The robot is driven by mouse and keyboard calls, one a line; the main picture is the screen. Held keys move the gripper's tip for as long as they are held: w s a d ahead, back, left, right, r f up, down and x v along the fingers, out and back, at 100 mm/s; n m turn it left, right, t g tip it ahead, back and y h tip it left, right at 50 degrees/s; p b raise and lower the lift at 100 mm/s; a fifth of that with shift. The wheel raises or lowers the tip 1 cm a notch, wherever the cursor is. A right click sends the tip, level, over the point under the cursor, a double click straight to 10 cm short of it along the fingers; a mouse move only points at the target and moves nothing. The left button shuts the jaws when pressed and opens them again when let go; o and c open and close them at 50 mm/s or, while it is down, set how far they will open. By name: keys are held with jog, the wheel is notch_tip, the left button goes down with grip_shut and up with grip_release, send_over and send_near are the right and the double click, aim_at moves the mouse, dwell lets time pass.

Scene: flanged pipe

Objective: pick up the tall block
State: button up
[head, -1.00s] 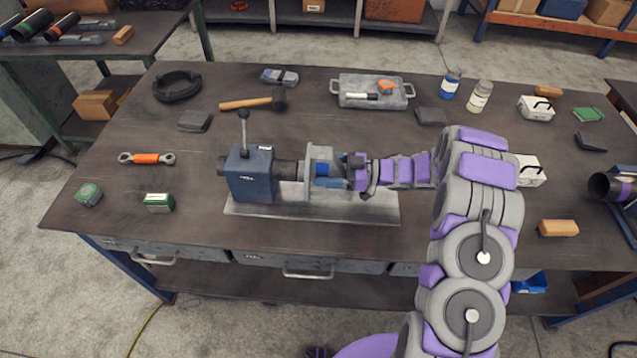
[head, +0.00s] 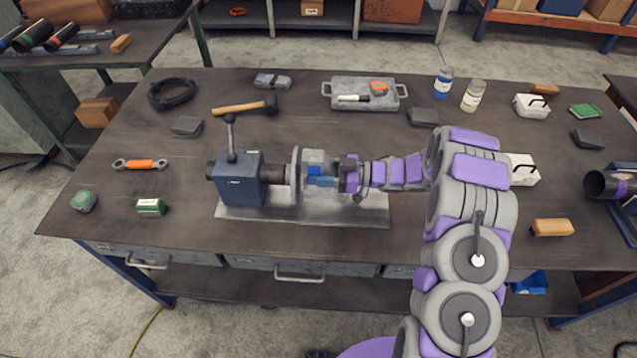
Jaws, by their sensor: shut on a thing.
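A pale grey upright block (head: 321,160) is between the pipe's flange and my gripper, above the grey base plate (head: 290,215). I take it as the tall block. Blue patches show at its front; I cannot tell whether they belong to the block or to my fingers. My gripper (head: 336,173) reaches in from the right and is shut on the block. The fingertips are partly hidden. I cannot tell if the block touches anything below. The flange (head: 295,172) stands just left of the block, on a dark pipe (head: 278,173) held in a blue vise (head: 240,180).
A white case (head: 523,168) and a wooden block (head: 551,228) are right of my arm.

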jog(key=shift+a, duration=0.4)
grip_shut()
jog(key=shift+d+r, duration=0.1)
jog(key=shift+d, duration=0.15)
